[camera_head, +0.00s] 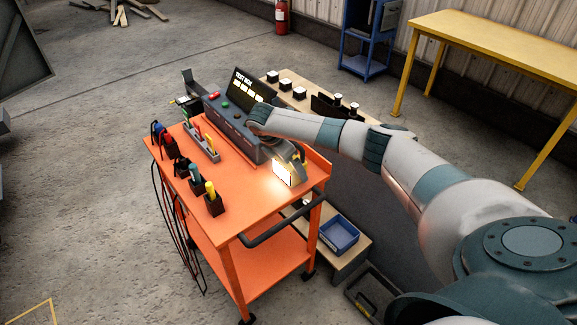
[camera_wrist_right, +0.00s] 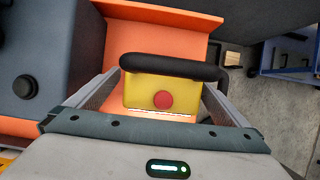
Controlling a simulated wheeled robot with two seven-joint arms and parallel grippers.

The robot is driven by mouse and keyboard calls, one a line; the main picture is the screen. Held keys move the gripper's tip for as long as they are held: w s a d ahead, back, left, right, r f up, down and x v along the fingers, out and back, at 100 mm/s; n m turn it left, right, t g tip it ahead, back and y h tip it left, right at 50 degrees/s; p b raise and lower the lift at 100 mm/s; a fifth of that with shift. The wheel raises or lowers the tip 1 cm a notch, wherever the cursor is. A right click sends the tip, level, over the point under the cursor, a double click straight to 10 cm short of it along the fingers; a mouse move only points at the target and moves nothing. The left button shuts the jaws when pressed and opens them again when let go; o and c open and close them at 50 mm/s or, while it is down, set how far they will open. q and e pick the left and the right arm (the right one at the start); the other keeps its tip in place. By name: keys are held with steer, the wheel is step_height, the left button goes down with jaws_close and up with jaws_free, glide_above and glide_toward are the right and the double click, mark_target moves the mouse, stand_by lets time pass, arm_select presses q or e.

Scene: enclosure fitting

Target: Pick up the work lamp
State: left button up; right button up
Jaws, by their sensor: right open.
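The work lamp (camera_head: 284,174) stands on the orange cart near its right edge, its front panel glowing white. In the right wrist view the lamp (camera_wrist_right: 145,97) shows a yellow body, a red button and a black handle bar. My right gripper (camera_head: 287,150) is directly over the lamp and partly hides it in the head view. In the wrist view the gripper (camera_wrist_right: 163,86) is open, with one finger on each side of the yellow body. Whether the fingers touch it cannot be told. My left gripper is not in view.
The orange cart (camera_head: 245,205) also carries a grey test box (camera_head: 225,128) close to the lamp, a tray with markers (camera_head: 203,142) and several holders with tools (camera_head: 213,200). A low bench with a blue bin (camera_head: 339,234) is at its right. Cables hang at its left.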

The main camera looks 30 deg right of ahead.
steer(key=shift+w, duration=0.1)
steer(key=c, duration=1.8)
steer(key=shift+r, duration=0.2)
steer(key=shift+r+b, duration=0.35)
steer(key=shift+r, duration=0.2)
steer(key=r, duration=0.2)
steer(key=r+b, duration=0.1)
steer(key=shift+s+d, duration=0.25)
steer(key=shift+s, duration=0.1)
steer(key=s+d+r+b, duration=0.3)
steer(key=s+r, duration=0.3)
steer(key=s, duration=0.3)
steer(key=shift+s+d+r, duration=0.3)
steer(key=shift+s+d, duration=0.1)
steer(key=shift+d, duration=0.5)
